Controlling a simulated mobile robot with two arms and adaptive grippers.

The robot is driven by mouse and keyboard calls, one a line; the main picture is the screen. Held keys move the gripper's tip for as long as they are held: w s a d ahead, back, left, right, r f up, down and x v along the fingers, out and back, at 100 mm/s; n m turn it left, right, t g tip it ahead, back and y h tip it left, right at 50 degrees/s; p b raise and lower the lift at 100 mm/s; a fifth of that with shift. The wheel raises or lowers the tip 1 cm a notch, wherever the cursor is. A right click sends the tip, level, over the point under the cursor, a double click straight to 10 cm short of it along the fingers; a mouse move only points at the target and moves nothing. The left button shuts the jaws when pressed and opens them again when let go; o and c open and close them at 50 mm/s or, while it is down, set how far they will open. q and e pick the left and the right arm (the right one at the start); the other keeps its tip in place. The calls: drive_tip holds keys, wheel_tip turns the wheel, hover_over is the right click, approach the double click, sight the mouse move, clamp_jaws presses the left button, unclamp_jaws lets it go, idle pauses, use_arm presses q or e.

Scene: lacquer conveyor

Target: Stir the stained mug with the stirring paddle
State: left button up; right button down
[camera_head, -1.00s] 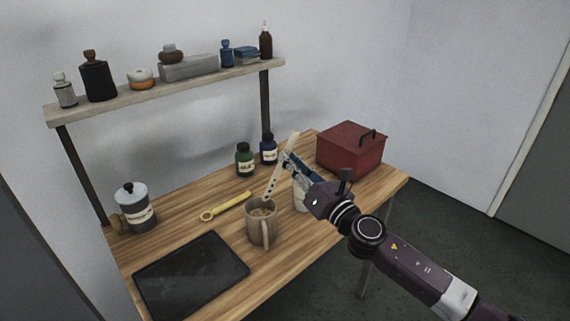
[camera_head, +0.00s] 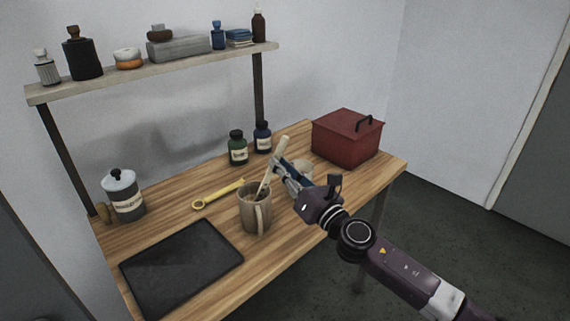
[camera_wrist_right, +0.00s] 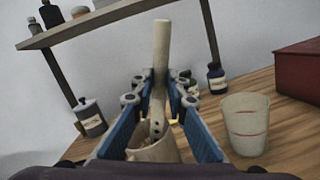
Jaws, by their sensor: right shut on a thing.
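The stained mug (camera_head: 253,211) stands upright on the wooden table, its handle facing the front. It shows partly at the bottom of the right wrist view (camera_wrist_right: 152,150). The stirring paddle (camera_head: 282,152) is a pale stick with holes near its lower end. My right gripper (camera_head: 276,168) is shut on the paddle, which also shows upright between the blue fingers in the right wrist view (camera_wrist_right: 161,60). The paddle leans to the right in the head view, and its lower end is inside the mug's opening. How deep it reaches is hidden. My left gripper is in neither view.
A pale cup (camera_wrist_right: 246,124) stands right of the mug, partly behind my gripper in the head view. A yellow wrench (camera_head: 218,195), black tablet (camera_head: 181,267), lidded canister (camera_head: 124,194), green bottle (camera_head: 237,148), blue bottle (camera_head: 262,138) and red box (camera_head: 346,137) surround the mug.

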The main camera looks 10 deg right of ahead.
sight(267, 181)
drive_tip(key=shift+s+a+f+b, duration=0.1)
drive_tip(key=shift+a+f+b, duration=0.35)
drive_tip(key=shift+f+b, duration=0.45)
drive_tip(key=shift+a+f+b, duration=0.4)
drive_tip(key=shift+f+b, duration=0.15)
drive_tip(key=shift+f, duration=0.55)
drive_tip(key=shift+s+a+f+b, duration=0.1)
drive_tip(key=shift+a+f+b, duration=0.35)
drive_tip(key=shift+f+b, duration=0.45)
drive_tip(key=shift+f, duration=0.1)
